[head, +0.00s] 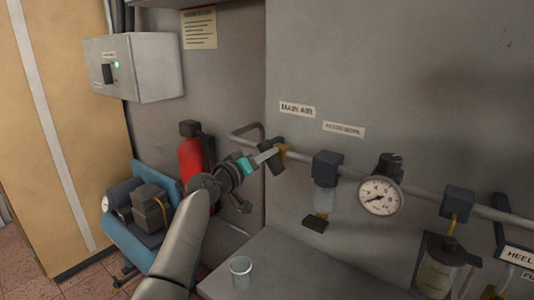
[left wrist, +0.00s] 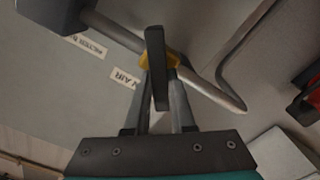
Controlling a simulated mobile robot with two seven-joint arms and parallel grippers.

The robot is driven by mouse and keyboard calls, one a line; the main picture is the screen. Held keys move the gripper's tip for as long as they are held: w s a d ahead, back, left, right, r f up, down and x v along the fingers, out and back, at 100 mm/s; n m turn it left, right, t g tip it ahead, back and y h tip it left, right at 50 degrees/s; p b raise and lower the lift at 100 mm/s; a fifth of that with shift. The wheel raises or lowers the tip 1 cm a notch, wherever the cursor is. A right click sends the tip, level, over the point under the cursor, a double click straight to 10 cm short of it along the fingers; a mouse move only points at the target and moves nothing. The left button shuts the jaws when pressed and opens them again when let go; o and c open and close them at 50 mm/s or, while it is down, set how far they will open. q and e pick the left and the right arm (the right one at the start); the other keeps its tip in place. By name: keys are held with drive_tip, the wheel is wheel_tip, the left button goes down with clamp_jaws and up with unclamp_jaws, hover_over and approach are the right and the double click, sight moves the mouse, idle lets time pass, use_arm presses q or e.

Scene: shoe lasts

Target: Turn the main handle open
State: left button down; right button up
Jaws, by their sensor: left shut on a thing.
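The main handle (head: 277,165) is a dark lever on a yellow valve (head: 283,149) in the grey pipe, below the "MAIN AIR" label (head: 297,109). In the left wrist view the dark lever (left wrist: 155,45) stands across the pipe, in front of the yellow valve (left wrist: 146,62). My left gripper (head: 267,155) reaches in from the left. Its fingers (left wrist: 160,104) are shut on the lever, one on each side of it. They hide part of the lever in the head view. My right gripper is in neither view.
A glass (head: 241,272) stands on the grey bench (head: 290,272) below. A red extinguisher (head: 190,160) and a blue compressor (head: 135,237) are at the left.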

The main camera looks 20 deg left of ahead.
use_arm(q)
drive_tip(key=n, duration=0.2)
drive_tip(key=n+p, duration=0.1)
drive_tip(key=n, duration=0.2)
drive_tip(key=shift+a+f+n+p, duration=0.15)
drive_tip(key=shift+f+n+p, duration=0.05)
drive_tip(key=shift+n+p, duration=0.1)
drive_tip(key=shift+f+n+p, duration=0.15)
drive_tip(key=shift+n+p, duration=0.25)
drive_tip(key=shift+n, duration=0.75)
drive_tip(key=shift+f+n+p, duration=0.1)
drive_tip(key=shift+n+p, duration=0.3)
drive_tip(key=shift+n, duration=0.75)
drive_tip(key=c, duration=0.8)
unclamp_jaws()
drive_tip(key=shift+o, duration=0.2)
drive_tip(key=shift+a, duration=0.1)
drive_tip(key=v, duration=1.5)
